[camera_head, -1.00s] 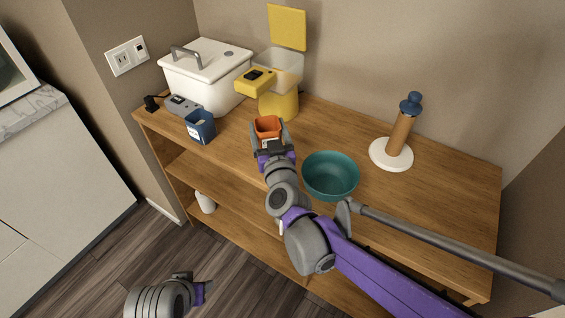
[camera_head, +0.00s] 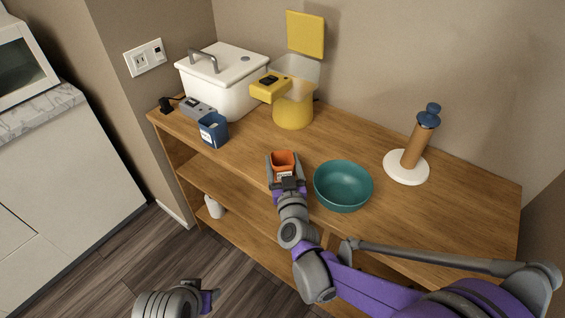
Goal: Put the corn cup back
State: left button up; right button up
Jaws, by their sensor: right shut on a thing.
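A small orange cup (camera_head: 284,159) with a pale label, which I take to be the corn cup, is between the fingers of my right gripper (camera_head: 284,170). The gripper is shut on it, over the front part of the wooden cabinet top, left of the teal bowl. I cannot tell whether the cup touches the top.
A teal bowl (camera_head: 343,187) sits right of the cup. A blue cup (camera_head: 213,130), a grey power strip (camera_head: 197,107) and a white lidded box (camera_head: 222,75) are at the left. The wooden top (camera_head: 252,150) between is clear.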

jog(key=o, duration=1.1)
jog(key=shift+f, duration=0.15)
jog(key=shift+c, duration=0.2)
jog(key=o, duration=0.3)
jog(key=shift+o, duration=0.2)
jog(key=shift+r, duration=0.2)
jog(key=shift+s, duration=0.35)
jog(key=s+d, duration=0.2)
jog(key=s, duration=0.9)
jog(key=shift+s, duration=0.1)
